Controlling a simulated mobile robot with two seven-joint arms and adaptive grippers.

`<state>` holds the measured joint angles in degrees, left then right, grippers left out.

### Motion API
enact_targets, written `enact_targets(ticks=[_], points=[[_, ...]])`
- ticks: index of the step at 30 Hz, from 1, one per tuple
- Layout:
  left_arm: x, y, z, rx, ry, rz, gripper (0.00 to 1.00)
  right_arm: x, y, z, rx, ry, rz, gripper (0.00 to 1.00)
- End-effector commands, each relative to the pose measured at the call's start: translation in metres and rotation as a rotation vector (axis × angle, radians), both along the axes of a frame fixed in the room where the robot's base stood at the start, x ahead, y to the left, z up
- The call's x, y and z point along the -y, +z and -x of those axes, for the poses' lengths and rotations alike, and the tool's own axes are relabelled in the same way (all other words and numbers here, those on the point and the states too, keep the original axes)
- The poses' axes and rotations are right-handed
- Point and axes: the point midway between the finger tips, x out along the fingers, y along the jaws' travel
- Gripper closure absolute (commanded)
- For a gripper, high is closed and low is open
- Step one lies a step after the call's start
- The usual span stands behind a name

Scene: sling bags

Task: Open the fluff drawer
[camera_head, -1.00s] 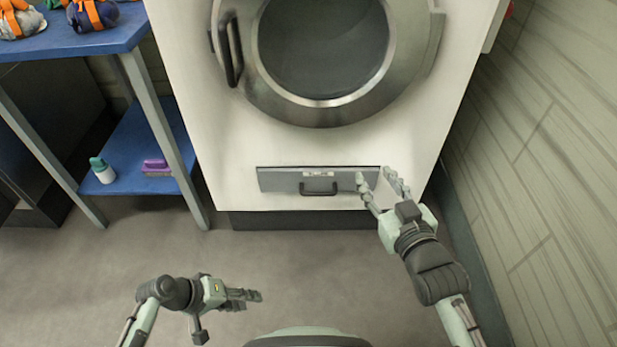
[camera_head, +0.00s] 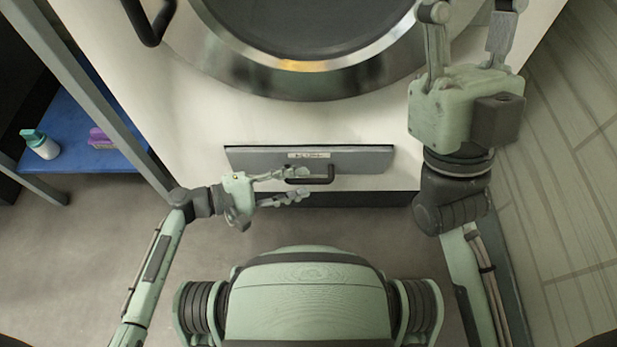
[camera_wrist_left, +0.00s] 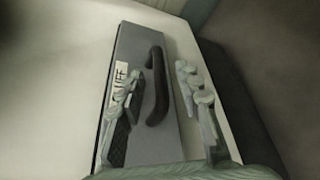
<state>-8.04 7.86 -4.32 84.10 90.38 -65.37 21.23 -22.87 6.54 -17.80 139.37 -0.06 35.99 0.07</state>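The fluff drawer (camera_head: 365,160) is a grey panel low on the white machine, with a small label and a dark bar handle (camera_head: 322,179). It looks shut, flush or nearly so with the front. My left gripper (camera_head: 300,183) is open at the handle's left end, one finger above and one below it in the head view. In the left wrist view the handle (camera_wrist_left: 158,85) lies between the open fingers (camera_wrist_left: 165,95), with part of the label showing. I cannot tell whether a finger touches it. My right gripper (camera_head: 468,25) is raised at the right, open and empty.
The white machine (camera_head: 190,95) has a large round door (camera_head: 300,80) above the drawer. A blue shelf (camera_head: 85,170) at the left holds a white and teal bottle (camera_head: 41,144) and a purple brush (camera_head: 100,138). A wall (camera_head: 565,180) stands close on the right.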

Motion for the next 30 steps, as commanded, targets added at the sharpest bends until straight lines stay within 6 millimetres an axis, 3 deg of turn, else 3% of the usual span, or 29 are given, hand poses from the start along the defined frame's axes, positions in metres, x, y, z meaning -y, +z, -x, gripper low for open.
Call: enact_targets(ticks=[6,16,25,30], points=[[0.024,-0.006,-0.008,0.0,-0.001,-0.001,0.66,0.004,0.001,0.008,0.053,-0.004,-0.017,0.6],[0.029,-0.007,-0.01,-0.001,-0.002,-0.002,0.66,0.005,0.002,0.01,0.066,-0.005,-0.021,0.6],[0.029,-0.007,-0.009,0.0,-0.002,-0.003,1.0,0.005,0.002,0.01,0.065,-0.005,-0.02,0.6],[0.029,-0.007,-0.009,0.0,-0.002,-0.003,1.0,0.004,0.001,0.01,0.064,-0.005,-0.02,0.6]])
